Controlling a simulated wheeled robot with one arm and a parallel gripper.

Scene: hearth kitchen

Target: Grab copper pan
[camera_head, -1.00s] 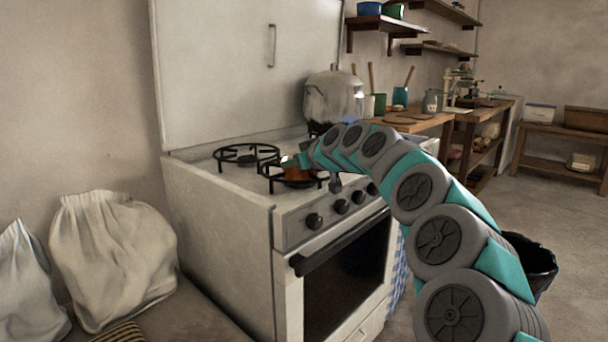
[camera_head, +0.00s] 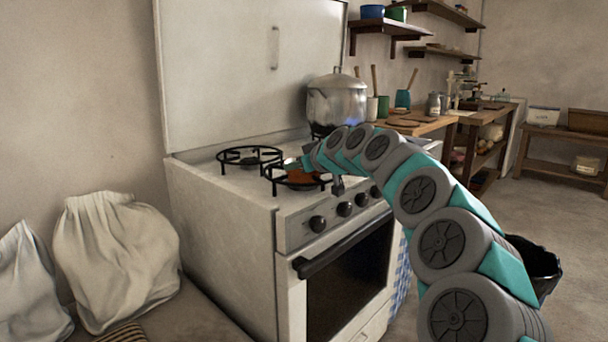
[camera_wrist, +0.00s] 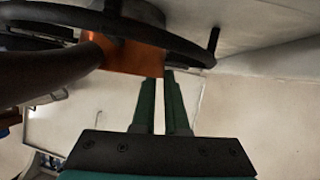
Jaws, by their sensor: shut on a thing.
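The small orange copper pan (camera_head: 301,176) is at the front burner of the white stove, within the black ring of the grate. My gripper (camera_head: 305,163) reaches it from the right, with my arm arching over the stove's front edge. In the wrist view the copper pan (camera_wrist: 128,57) shows as an orange patch behind the dark grate bars. The two green fingers of my gripper (camera_wrist: 166,75) are close together with their tips at the pan's edge, shut on it. The exact grip point is partly hidden. I cannot tell whether the pan is lifted off the grate.
The black front grate (camera_head: 275,186) surrounds the pan closely. An empty burner (camera_head: 249,157) is to its left. A large metal pot (camera_head: 337,103) stands on the stove's back right. The raised white lid (camera_head: 235,75) is behind. White sacks (camera_head: 115,255) lie left of the stove.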

